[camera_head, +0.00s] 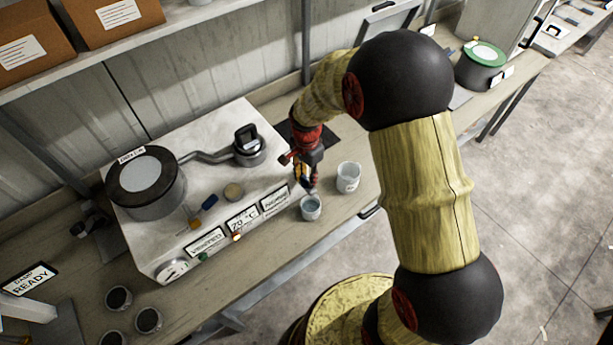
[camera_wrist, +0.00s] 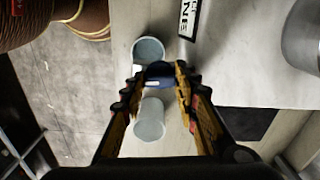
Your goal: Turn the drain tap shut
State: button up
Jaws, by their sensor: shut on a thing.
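The drain tap shows in the wrist view as a dark blue handle (camera_wrist: 158,72) between my fingertips. In the head view it is mostly hidden by my gripper (camera_head: 308,178), at the right front corner of the pale machine (camera_head: 225,130). My gripper (camera_wrist: 158,78) is shut on the blue handle. A cup holding bluish liquid (camera_head: 311,209) stands just below and in front; it also shows in the wrist view (camera_wrist: 149,52). I cannot tell how far the tap is turned, or whether liquid is running.
A pale cup (camera_head: 348,178) stands right of the first. The machine carries a dark lidded pot (camera_head: 146,184), a blue-tipped lever (camera_head: 209,201) and front labels (camera_head: 242,218). Several dark round pieces (camera_head: 148,320) lie front left. A green-lidded pot (camera_head: 481,62) stands far right.

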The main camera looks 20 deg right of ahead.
aim_at(306, 178)
jog(key=shift+m, duration=0.5)
dwell(0.3)
jog(key=o, duration=1.1)
notch_tip(306, 178, up, 12)
dwell(0.5)
